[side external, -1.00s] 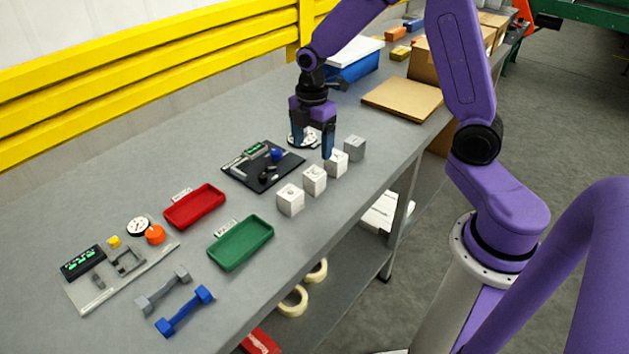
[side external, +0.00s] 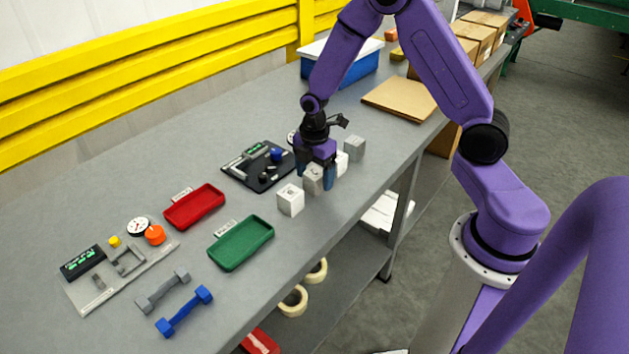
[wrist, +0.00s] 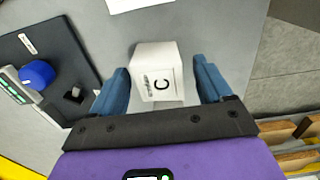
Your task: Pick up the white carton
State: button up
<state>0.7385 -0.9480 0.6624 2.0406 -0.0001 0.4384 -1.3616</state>
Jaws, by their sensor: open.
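Several small box-shaped cartons stand in a row on the grey table: a white one at the near end (side external: 291,201), a white one beside it (side external: 313,181), another white one (side external: 343,162) partly hidden by my gripper, and a greyer one (side external: 355,148) at the far end. My gripper (side external: 314,178) is open and low over the second carton from the near end, one finger on each side. In the wrist view, a white carton marked "C" (wrist: 158,80) sits between the open fingers, with visible gaps to both.
A black board (side external: 250,170) with a blue knob lies left of the cartons. A red tray (side external: 195,208) and a green tray (side external: 241,245) lie nearer. A flat brown cardboard sheet (side external: 400,98) lies behind. The table's edge runs close right of the row.

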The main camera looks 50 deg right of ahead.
jog(key=shift+c, duration=0.4)
jog(key=c, duration=0.9)
jog(key=shift+c, duration=0.2)
jog(key=shift+r, duration=0.1)
